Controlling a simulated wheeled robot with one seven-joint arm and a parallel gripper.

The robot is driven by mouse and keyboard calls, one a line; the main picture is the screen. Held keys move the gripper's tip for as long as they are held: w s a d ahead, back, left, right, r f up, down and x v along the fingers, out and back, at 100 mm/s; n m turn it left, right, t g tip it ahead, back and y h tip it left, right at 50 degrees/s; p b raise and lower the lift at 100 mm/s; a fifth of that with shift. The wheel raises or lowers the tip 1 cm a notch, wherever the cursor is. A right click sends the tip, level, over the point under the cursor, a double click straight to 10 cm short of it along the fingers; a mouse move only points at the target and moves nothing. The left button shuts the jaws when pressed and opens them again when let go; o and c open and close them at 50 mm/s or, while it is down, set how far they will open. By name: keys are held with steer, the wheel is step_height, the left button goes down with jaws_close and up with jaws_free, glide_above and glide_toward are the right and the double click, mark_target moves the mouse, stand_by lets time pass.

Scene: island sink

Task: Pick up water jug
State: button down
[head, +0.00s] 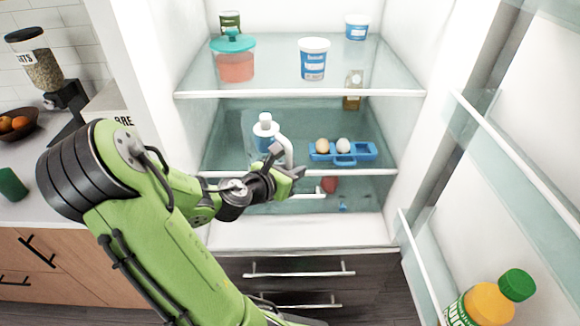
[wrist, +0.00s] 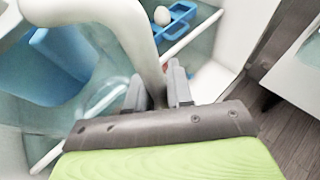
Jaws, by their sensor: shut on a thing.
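The water jug (head: 264,127) stands on the middle fridge shelf, left of the egg tray. Its white top and white curved handle (head: 285,149) show in the head view, with a blue body below, partly hidden by my arm. My gripper (head: 283,168) is at the handle at the shelf's front. In the wrist view the handle (wrist: 146,40) runs down between the two grey fingers of my gripper (wrist: 163,88), which are shut on it. The jug's blue body (wrist: 55,70) is at the left there.
A blue egg tray (head: 352,156) with two eggs sits just right of the jug. A glass shelf (head: 200,92) with tubs is above. The open fridge door (head: 510,130) with a juice bottle (head: 490,305) is at the right. Closed drawers (head: 300,270) are below.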

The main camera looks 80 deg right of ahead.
steer(key=shift+s+a+f+b, duration=0.25)
steer(key=shift+a+b, duration=0.25)
steer(key=shift+b, duration=0.65)
steer(key=shift+s+a+f+b, duration=0.1)
steer(key=shift+s+a+b, duration=0.3)
steer(key=shift+b, duration=0.7)
